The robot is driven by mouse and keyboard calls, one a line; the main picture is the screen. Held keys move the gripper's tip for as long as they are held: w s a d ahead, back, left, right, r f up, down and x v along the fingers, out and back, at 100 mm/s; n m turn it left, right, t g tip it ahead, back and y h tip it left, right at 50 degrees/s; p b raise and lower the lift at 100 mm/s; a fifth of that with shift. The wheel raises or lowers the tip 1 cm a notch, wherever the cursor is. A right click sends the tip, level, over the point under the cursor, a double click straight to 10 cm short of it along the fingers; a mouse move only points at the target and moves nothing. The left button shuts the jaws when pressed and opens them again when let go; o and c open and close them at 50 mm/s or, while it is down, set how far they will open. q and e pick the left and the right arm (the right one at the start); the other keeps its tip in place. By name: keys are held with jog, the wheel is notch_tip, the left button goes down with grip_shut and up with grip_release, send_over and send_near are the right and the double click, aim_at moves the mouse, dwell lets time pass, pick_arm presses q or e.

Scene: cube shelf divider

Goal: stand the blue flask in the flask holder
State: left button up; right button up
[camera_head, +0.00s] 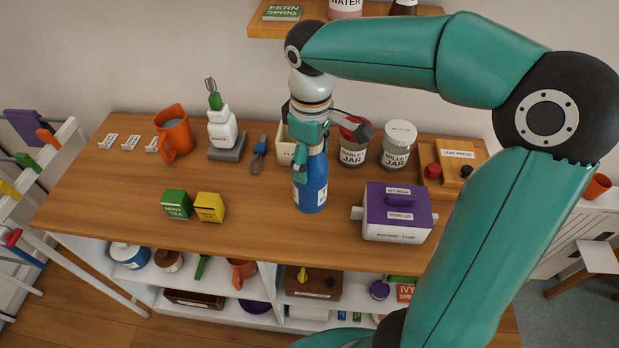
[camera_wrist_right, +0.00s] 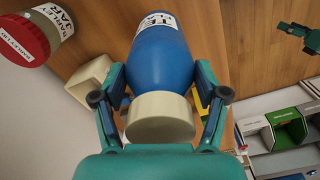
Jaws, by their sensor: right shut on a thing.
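The blue flask (camera_head: 311,187), with a white label and a pale cap, is held roughly upright in front of the flask holder. My right gripper (camera_head: 309,150) is shut around its upper part. The right wrist view shows the flask (camera_wrist_right: 165,60) and its cap (camera_wrist_right: 160,117) between the two fingers. I cannot tell whether its base touches the table. The cream flask holder (camera_head: 285,152) is partly hidden behind the gripper and flask; it also shows beside the flask in the right wrist view (camera_wrist_right: 88,84). A teal and dark part, probably my left gripper (camera_wrist_right: 300,35), shows there; its state is unclear.
The barley jar (camera_head: 353,148) and millet jar (camera_head: 398,146) stand right of the holder. A purple-lidded box (camera_head: 397,226) stands at front right. The blue-grey tool (camera_head: 259,152) is left of the holder. Green (camera_head: 176,204) and yellow (camera_head: 210,208) boxes stand at front left.

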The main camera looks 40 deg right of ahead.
jog(key=shift+f, duration=2.7)
jog(key=shift+s, duration=0.1)
jog(key=o, duration=1.8)
jog(key=shift+f, duration=0.1)
notch_tip(320, 180, up, 12)
jog(key=shift+r, duration=0.1)
